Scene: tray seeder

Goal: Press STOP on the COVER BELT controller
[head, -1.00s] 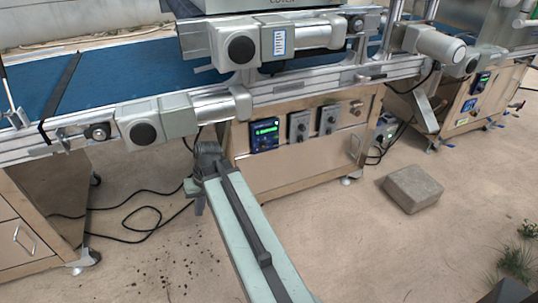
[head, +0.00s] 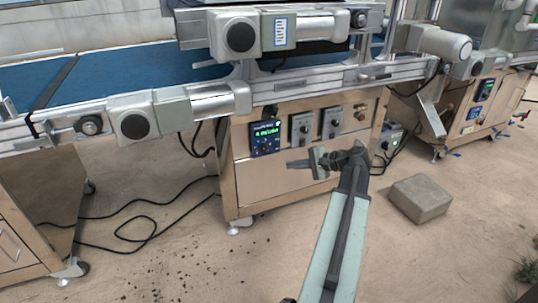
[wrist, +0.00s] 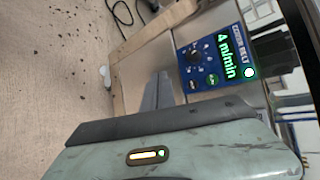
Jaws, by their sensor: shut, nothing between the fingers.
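The COVER BELT controller (head: 265,139) is a blue panel with a lit green display, on the front of the steel cabinet under the conveyor. In the wrist view the controller (wrist: 214,62) appears turned sideways; its display reads 4 m/min, with a dark knob and small round buttons beside it, at least one green. I cannot make out which button is STOP. My gripper (head: 296,164) is shut and empty. In the head view it appears in front of the cabinet, below and right of the controller, pointing left. Contact with the panel does not show.
Two grey knob boxes (head: 302,128) sit right of the controller. The conveyor's motors and rail (head: 270,90) overhang the cabinet (head: 255,185). A concrete block (head: 419,198) lies on the floor at right. Black cables (head: 140,225) lie on the floor at left.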

